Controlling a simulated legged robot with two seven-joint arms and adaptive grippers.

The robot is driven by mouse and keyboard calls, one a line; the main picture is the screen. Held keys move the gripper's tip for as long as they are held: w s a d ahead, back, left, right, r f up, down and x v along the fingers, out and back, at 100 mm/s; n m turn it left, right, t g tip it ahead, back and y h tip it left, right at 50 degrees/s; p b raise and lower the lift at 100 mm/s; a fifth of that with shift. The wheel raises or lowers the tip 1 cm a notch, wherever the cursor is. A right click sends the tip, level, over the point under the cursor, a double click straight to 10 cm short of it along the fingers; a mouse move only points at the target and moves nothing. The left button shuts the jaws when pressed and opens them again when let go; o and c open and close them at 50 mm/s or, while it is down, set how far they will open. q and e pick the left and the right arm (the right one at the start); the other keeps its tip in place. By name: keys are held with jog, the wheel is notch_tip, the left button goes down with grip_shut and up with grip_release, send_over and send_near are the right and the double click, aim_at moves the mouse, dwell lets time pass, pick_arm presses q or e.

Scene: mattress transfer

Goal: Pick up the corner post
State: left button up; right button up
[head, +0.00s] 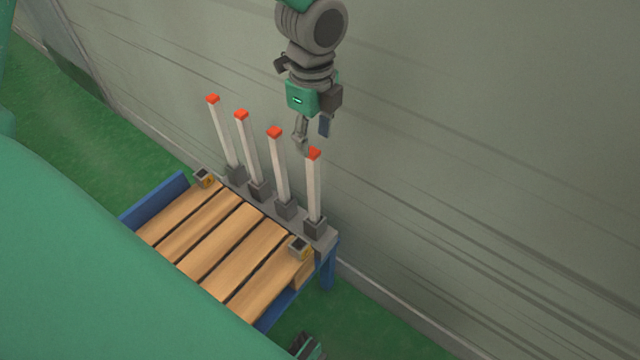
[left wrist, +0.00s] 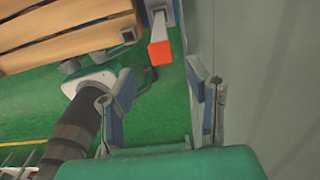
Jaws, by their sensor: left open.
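Several pale corner posts with red tops stand upright in dark sockets along the wall side of a slatted wooden bed. The rightmost post (head: 314,190) is closest to my left gripper (head: 312,138), which points down just above its red top. In the left wrist view the red top (left wrist: 160,52) shows beyond and between the tips of my open left gripper (left wrist: 160,72), with nothing held. The post appears apart from the fingers. Part of my right gripper (head: 308,347) seems to show at the bottom edge, mostly cut off.
The slatted bed (head: 215,240) has blue side rails and empty square sockets at two corners, one near (head: 299,247) and one farther left (head: 203,178). A grey wall (head: 480,150) stands close behind the posts. Green floor (head: 375,315) is clear at the right.

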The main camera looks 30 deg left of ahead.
aim_at(313, 173)
pick_arm(q)
jog(key=f, duration=0.4)
jog(key=a+f+b, duration=0.1)
jog(key=shift+w+f, duration=0.1)
jog(key=shift+f, duration=0.3)
jog(key=shift+d+f+b, duration=0.2)
jog(key=shift+f+b, duration=0.1)
jog(key=shift+f, duration=0.05)
jog(key=f, duration=0.2)
jog(key=f+b, duration=0.1)
jog(key=shift+d+f+b, duration=0.2)
jog(key=shift+f+b, duration=0.1)
jog(key=shift+f, duration=0.05)
jog(key=shift+a+f, duration=0.1)
jog(key=shift+f, duration=0.25)
jog(key=shift+a, duration=0.15)
pick_arm(e)
jog(key=f, duration=0.3)
jog(key=shift+a+f, duration=0.3)
pick_arm(q)
jog(key=shift+c, duration=1.2)
jog(key=c, duration=0.7)
grip_shut()
